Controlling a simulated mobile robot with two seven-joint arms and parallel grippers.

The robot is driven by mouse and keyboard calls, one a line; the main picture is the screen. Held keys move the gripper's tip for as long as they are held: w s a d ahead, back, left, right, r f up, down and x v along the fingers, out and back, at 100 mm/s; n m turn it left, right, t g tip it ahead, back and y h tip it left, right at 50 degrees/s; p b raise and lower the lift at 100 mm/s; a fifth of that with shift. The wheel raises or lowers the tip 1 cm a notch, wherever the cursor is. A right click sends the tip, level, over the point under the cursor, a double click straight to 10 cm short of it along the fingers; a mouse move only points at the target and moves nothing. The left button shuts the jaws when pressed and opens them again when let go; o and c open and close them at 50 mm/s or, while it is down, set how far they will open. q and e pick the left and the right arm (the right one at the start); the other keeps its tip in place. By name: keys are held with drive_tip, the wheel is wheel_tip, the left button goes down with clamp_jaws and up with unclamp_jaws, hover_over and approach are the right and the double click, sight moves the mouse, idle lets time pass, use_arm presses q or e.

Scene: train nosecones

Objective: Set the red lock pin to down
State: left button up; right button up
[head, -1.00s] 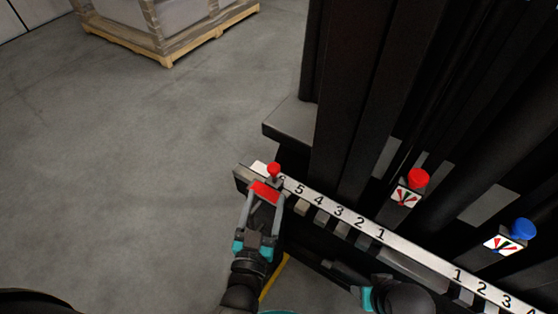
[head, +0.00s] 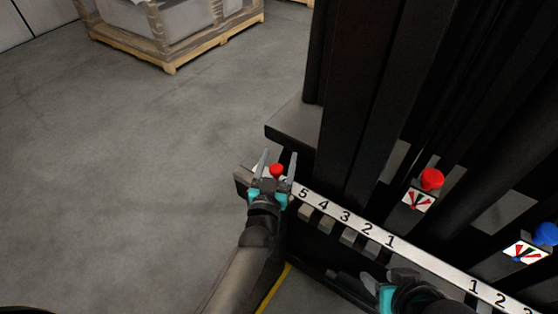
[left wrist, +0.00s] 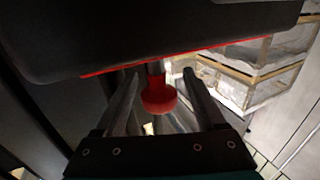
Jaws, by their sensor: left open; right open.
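The red lock pin (head: 276,170) has a round red knob and stands at the left end of the numbered rail (head: 343,217). In the left wrist view its red knob (left wrist: 159,95) and short grey stem show beneath a dark plate with a red edge (left wrist: 160,61). My left gripper (head: 278,160) is open, with one finger on each side of the knob and a visible gap to each. Its fingers also show in the left wrist view (left wrist: 160,88). My right gripper (head: 386,277) is open and empty, low beside the rail.
A red knob (head: 431,179) and a blue knob (head: 545,234) stand at the right, each by a white label with coloured marks. Black uprights (head: 350,100) rise behind the rail. A wrapped pallet load (head: 180,30) stands far back. The floor at the left is clear.

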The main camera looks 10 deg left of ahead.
use_arm(q)
drive_tip(key=shift+w, duration=0.25)
drive_tip(key=shift+c, duration=0.2)
clamp_jaws()
idle(0.3)
idle(0.8)
